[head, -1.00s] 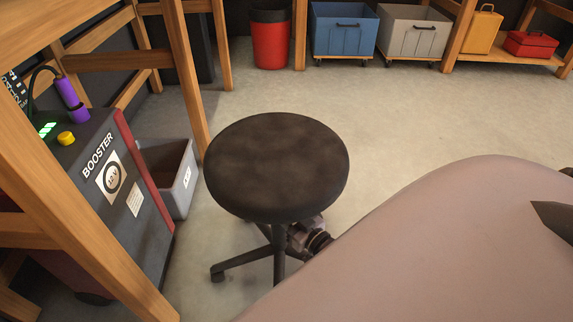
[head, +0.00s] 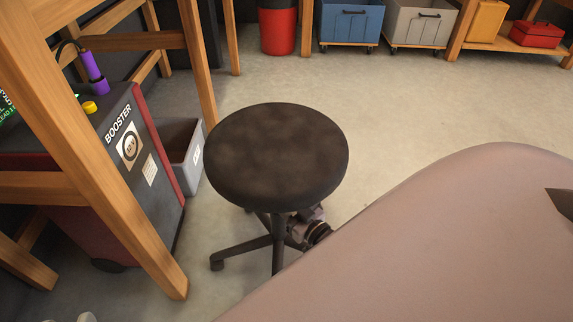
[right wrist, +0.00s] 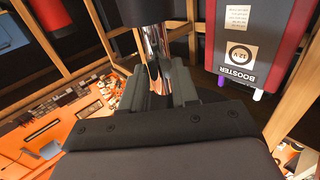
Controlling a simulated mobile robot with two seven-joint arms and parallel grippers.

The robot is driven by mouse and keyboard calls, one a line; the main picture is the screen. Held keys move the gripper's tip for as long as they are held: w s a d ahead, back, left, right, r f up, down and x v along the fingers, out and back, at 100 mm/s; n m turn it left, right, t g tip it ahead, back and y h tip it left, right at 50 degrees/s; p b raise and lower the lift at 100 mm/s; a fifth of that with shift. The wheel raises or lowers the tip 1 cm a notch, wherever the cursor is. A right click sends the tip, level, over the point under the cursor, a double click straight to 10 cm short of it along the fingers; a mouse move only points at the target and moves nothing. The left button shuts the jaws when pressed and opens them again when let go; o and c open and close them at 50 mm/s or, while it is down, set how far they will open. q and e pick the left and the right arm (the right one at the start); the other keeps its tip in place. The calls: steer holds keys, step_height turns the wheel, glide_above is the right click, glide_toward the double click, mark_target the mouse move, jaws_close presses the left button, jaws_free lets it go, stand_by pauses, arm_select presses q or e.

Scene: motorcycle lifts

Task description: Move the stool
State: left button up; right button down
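The stool (head: 277,155) stands upright on the floor, with a round dark seat, a central post and dark legs. My right gripper (head: 316,230) is below the seat's right side, against the post. In the right wrist view, the fingers of my right gripper (right wrist: 158,76) are closed around the shiny metal post (right wrist: 154,42) of the stool. The seat hides part of the post and the gripper in the head view.
A wooden frame (head: 100,165) and the red and black booster (head: 145,150) are close on the left, with a grey bin (head: 184,155) behind. A red bin (head: 278,30), a blue crate (head: 350,22) and a grey crate (head: 420,25) line the back. Floor right of the stool is clear.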

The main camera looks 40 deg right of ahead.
steer(key=shift+s+a+f, duration=0.15)
steer(key=shift+a+f, duration=0.05)
steer(key=shift+a, duration=0.4)
steer(key=c, duration=0.9)
jaws_free()
steer(key=shift+o, duration=0.6)
steer(key=shift+d+r, duration=0.1)
steer(key=shift+d, duration=0.05)
steer(key=shift+d, duration=0.1)
